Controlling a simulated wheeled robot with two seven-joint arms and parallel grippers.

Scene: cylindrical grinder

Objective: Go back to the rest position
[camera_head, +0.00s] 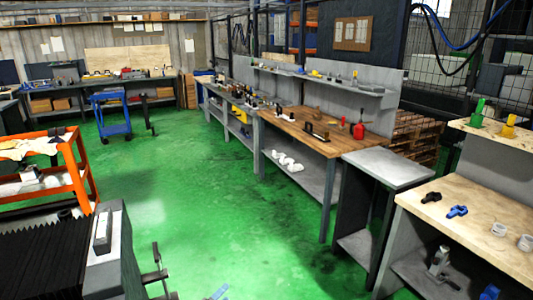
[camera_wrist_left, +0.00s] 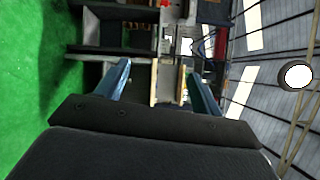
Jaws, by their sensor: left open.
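My left gripper (camera_wrist_left: 162,82) shows in the left wrist view. Its two blue fingers stand apart, with nothing held between them. In the head view only a small light-blue tip of my left gripper (camera_head: 220,292) shows at the bottom edge, over the green floor. The rest of that gripper and its arm are outside the picture. I do not see my right gripper in either view.
A wooden-topped bench (camera_head: 325,137) and a grey table (camera_head: 392,167) stand on the right. A light worktop (camera_head: 480,222) with small parts is at the near right. An orange rack (camera_head: 78,172) and a machine with black bellows (camera_head: 45,255) are left. The green floor (camera_head: 190,190) between is clear.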

